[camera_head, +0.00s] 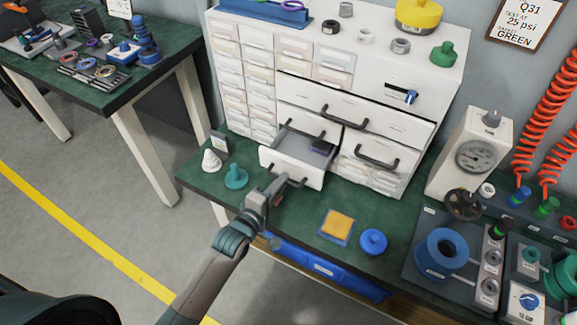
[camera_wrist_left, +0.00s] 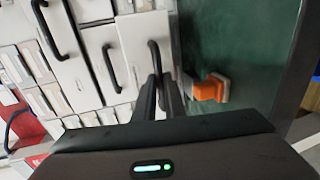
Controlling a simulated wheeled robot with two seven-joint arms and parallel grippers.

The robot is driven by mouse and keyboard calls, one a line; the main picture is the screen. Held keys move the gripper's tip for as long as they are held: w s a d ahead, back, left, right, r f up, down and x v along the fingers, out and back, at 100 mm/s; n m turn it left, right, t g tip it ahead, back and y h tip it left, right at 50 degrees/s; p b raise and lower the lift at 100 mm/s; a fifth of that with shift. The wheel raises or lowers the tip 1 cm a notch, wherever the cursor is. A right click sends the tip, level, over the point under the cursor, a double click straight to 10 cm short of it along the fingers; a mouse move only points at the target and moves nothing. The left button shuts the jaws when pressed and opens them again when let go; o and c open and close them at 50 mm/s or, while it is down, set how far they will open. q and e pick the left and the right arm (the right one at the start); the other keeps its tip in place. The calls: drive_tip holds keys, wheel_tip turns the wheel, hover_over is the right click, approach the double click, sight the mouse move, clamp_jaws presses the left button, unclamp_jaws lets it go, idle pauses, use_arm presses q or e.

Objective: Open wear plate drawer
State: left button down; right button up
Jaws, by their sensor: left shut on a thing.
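A white cabinet (camera_head: 225,15) stands on the green bench, with small drawers and wider drawers with black handles. One lower drawer (camera_head: 285,168) is pulled out and a dark item (camera_head: 322,147) lies inside it. I cannot read its label. My left gripper (camera_head: 279,187) is at the front of this drawer, shut on its black handle. The left wrist view shows the handle (camera_wrist_left: 154,58) running down to the fingers (camera_wrist_left: 160,95), against the white drawer front (camera_wrist_left: 134,50). The fingers hide part of the handle. My right gripper is not in view.
A white cone (camera_head: 211,160) and a teal part (camera_head: 236,177) stand left of the open drawer. A yellow pad (camera_head: 339,224) and a blue knob (camera_head: 373,242) lie to its right. An orange object (camera_wrist_left: 210,88) is beside the fingers. A gauge unit (camera_head: 470,155) stands at right.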

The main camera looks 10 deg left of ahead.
use_arm(q)
drive_tip(key=f+p+v, duration=0.1)
drive_tip(key=p+v, duration=0.1)
drive_tip(key=v, duration=0.4)
drive_tip(key=shift+s+a, duration=0.2)
drive_tip(key=shift+s, duration=0.3)
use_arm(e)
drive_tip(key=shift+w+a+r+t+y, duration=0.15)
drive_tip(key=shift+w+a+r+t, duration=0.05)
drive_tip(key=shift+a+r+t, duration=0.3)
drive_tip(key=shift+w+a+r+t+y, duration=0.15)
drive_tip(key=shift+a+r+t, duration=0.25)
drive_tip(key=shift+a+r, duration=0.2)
use_arm(q)
drive_tip(key=shift+f, duration=0.15)
drive_tip(key=c, duration=1.8)
unclamp_jaws()
drive_tip(key=shift+c, duration=0.2)
drive_tip(key=b+v, duration=0.1)
drive_tip(key=v, duration=1.6)
drive_tip(key=shift+b, duration=0.35)
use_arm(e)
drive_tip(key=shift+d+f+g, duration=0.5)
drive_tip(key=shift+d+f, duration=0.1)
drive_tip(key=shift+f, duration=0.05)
